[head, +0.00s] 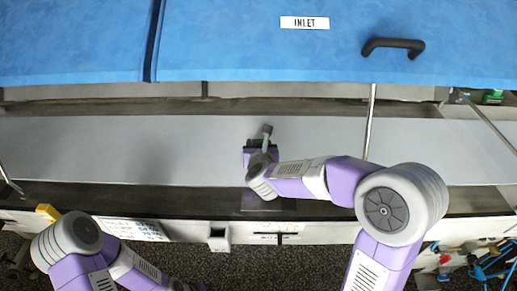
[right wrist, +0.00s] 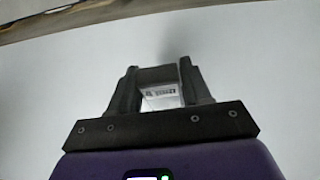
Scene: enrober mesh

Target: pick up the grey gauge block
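My right gripper (head: 262,146) points down at the middle of the pale grey belt surface (head: 110,150) under the blue hood. In the right wrist view, the grey gauge block (right wrist: 160,75) fills the gap between the two dark fingers of this gripper (right wrist: 158,85). Its face towards the camera is lighter and carries printed letters. The fingers appear to touch it on both sides. I cannot tell whether the block is clear of the surface.
A metal rod (head: 371,120) stands right of the gripper. Coloured cables (head: 490,265) show at the lower right. The belt to the left is clear.

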